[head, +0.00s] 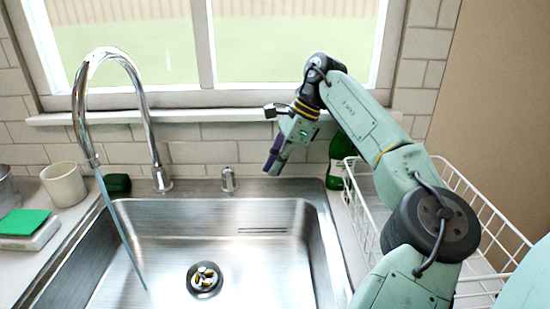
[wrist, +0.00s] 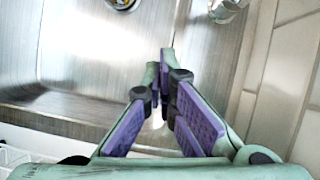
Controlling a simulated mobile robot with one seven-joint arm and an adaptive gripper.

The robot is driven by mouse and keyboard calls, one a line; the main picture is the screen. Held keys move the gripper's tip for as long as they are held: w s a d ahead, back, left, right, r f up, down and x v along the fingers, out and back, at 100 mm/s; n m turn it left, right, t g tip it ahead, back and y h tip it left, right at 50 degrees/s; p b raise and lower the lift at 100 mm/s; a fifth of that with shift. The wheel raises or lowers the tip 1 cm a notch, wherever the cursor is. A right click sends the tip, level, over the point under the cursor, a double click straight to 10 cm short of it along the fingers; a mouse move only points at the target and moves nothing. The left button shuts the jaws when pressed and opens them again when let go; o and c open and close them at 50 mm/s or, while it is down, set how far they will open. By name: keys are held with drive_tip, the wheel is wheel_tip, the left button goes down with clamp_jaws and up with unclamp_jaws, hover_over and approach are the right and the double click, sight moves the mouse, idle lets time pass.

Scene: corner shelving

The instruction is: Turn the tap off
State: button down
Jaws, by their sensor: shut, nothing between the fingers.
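The chrome gooseneck tap (head: 140,95) rises at the back left of the sink. A bluish stream of water (head: 120,232) runs from its spout into the basin. A small metal handle (head: 228,180) stands on the sink's back rim, right of the tap. A chrome piece at the top of the wrist view (wrist: 222,10) appears to be this handle, cut by the frame edge. My gripper (head: 272,168) is shut and empty, to the right of the handle and apart from it. Its purple-padded fingers (wrist: 160,68) show in the wrist view, pointing over the sink's back edge.
The steel sink (head: 250,215) has a drain (head: 204,280). A green bottle (head: 338,160) and a white wire rack (head: 490,215) stand at the right. A cup (head: 64,184), a dark green item (head: 117,184) and a green sponge (head: 24,222) are at the left. The window sill (head: 200,115) runs behind.

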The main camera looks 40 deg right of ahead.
sight(229, 181)
drive_tip(key=w+a+f+b, duration=0.3)
drive_tip(key=a+f, duration=0.1)
drive_tip(key=a, duration=0.2)
drive_tip(key=shift+f, duration=0.25)
drive_tip(key=shift+d+b, duration=0.1)
drive_tip(key=shift+b, duration=0.2)
